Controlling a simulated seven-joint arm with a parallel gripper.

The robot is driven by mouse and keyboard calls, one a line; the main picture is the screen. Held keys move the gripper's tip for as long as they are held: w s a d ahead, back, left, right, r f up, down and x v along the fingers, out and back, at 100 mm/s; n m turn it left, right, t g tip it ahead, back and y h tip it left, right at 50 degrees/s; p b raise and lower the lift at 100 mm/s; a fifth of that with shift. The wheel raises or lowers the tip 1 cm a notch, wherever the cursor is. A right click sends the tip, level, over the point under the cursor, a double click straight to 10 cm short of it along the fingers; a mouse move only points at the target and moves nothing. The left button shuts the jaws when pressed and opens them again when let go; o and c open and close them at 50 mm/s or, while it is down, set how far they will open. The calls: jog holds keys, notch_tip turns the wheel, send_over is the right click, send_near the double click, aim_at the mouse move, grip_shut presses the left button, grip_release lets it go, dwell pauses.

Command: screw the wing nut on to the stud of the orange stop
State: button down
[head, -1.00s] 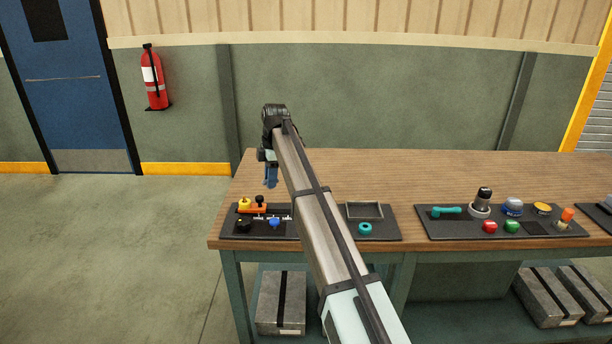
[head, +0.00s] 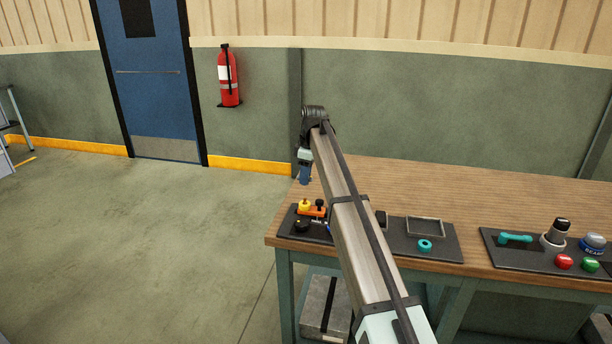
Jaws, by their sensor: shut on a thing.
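The orange stop (head: 313,212) lies on the left dark mat near the bench's left end, with a yellow knob (head: 305,204) on its left part and a black knob (head: 319,204) on its right. My gripper (head: 305,181) points down above and slightly left of the stop, apart from it in the picture. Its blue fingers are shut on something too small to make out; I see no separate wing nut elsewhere. The stud cannot be told apart at this size. My arm hides the middle of the left mat.
A round black knob (head: 302,225) sits in front of the stop. Right of my arm are a grey tray (head: 425,226) and a teal ring (head: 425,245). A second mat (head: 497,259) holds several items. The bench's back (head: 430,185) is clear.

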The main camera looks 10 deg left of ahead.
aim_at(305, 199)
jog(key=shift+f, duration=0.15)
jog(key=shift+f, duration=2.6)
jog(key=shift+f, duration=0.85)
dwell(1.1)
jog(key=m, duration=0.4)
jog(key=shift+m+t, duration=0.3)
jog(key=shift+m, duration=1.5)
jog(key=shift+w, duration=0.1)
jog(key=shift+m, duration=0.7)
jog(key=shift+m+t+h, duration=0.3)
jog(key=shift+m, duration=0.4)
